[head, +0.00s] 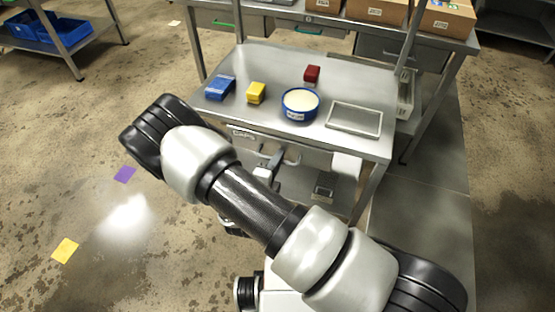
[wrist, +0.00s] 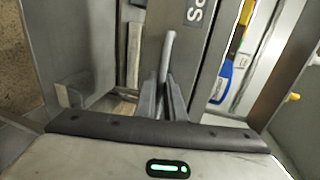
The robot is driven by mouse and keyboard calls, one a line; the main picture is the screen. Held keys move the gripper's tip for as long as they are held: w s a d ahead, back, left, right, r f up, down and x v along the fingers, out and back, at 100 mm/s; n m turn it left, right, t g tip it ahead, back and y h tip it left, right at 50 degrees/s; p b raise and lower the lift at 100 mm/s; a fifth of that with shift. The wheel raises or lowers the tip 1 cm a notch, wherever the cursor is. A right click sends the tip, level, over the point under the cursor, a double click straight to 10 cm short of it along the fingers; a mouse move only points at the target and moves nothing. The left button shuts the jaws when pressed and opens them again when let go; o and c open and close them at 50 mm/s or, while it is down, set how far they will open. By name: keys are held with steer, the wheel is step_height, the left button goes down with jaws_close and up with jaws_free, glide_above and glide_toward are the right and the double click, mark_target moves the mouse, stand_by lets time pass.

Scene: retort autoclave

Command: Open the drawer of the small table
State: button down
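The small table (head: 225,118) is grey metal and stands in front of me in the head view. Its drawer front (head: 243,133) lies under the top, with a pale label and a bar handle (head: 292,158). The drawer looks shut. My gripper (head: 274,160) is at the handle, partly hidden by my arm. In the wrist view, the drawer front (wrist: 198,60) stands on edge with part of its label. My gripper's fingers (wrist: 164,88) are close together, with the grey handle (wrist: 170,48) between them. They appear shut on it; the exact contact is hard to see.
On the tabletop are a blue box (head: 220,88), a yellow block (head: 256,92), a red block (head: 312,74), a blue bowl (head: 300,104) and a shallow tray (head: 355,118). A workbench (head: 385,48) with cardboard boxes stands behind. The floor at left is mostly clear.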

steer(key=f+v, duration=0.2)
steer(key=v, duration=0.7)
steer(key=f+v, duration=0.2)
steer(key=v, duration=0.7)
steer(key=shift+s+a+p, duration=0.2)
steer(key=shift+s+p, duration=0.25)
steer(key=shift+s, duration=0.25)
steer(key=shift+r, duration=0.1)
steer(key=c, duration=2.1)
jaws_free()
steer(key=v, duration=1.7)
steer(key=shift+s+p, duration=0.25)
steer(key=shift+p, duration=0.05)
steer(key=shift+w+r, duration=0.1)
